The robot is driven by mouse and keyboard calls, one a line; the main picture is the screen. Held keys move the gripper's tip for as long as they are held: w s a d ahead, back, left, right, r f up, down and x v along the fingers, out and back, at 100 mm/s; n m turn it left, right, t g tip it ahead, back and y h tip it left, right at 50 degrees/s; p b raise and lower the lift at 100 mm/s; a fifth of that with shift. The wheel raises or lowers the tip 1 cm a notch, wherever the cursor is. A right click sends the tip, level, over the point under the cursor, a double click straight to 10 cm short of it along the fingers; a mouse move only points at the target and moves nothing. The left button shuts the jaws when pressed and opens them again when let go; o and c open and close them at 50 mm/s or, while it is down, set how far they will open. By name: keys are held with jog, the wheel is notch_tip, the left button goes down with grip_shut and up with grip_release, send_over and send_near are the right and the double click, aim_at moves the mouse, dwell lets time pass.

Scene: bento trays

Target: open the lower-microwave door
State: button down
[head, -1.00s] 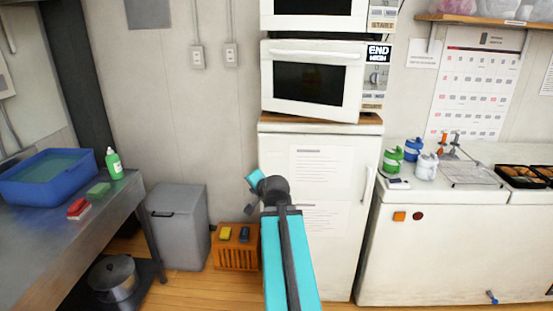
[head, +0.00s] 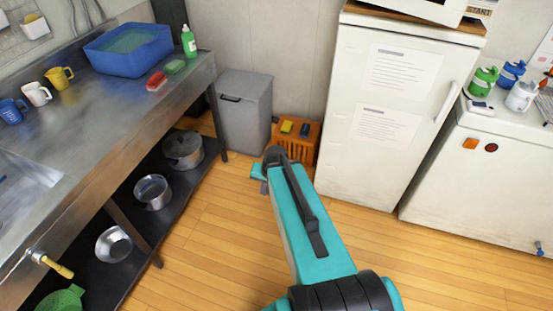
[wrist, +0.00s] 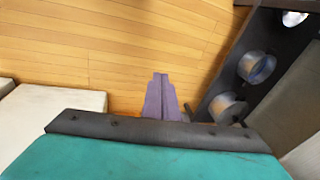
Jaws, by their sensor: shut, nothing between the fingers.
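Only the bottom of the white lower microwave (head: 428,8) shows, at the top right edge of the head view. Its lower front edge slants away from the line of the wooden board under it, so the door appears a little ajar. Its window and handle are out of the frame. My gripper (wrist: 160,97) shows in the wrist view as two purple fingers pressed together, empty, above the wooden floor. It is well away from the microwave, which is not in the wrist view. I cannot make out the fingers clearly in the head view.
A white fridge (head: 345,130) stands under the microwave, with a white counter (head: 480,185) to its right. A grey bin (head: 245,120) and orange crate (head: 300,148) stand left of it. A steel sink table (head: 110,105) fills the left. The wooden floor (head: 215,240) between is clear.

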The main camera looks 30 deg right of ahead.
jog(key=s+a+f+n+g, duration=0.3)
jog(key=s+a+f, duration=0.2)
jog(key=s, duration=0.4)
jog(key=s+a+f+n+g, duration=0.2)
jog(key=s+a+f, duration=0.4)
jog(key=s, duration=0.3)
jog(key=s+a+f+n+g, duration=0.3)
jog(key=s+a+f+n, duration=0.1)
jog(key=s+f, duration=0.3)
jog(key=s+a, duration=0.1)
jog(key=s, duration=0.1)
jog(key=shift+s+a+g+h, duration=0.2)
jog(key=shift+s+g+h, duration=0.1)
jog(key=shift+s, duration=0.05)
jog(key=shift+f, duration=0.1)
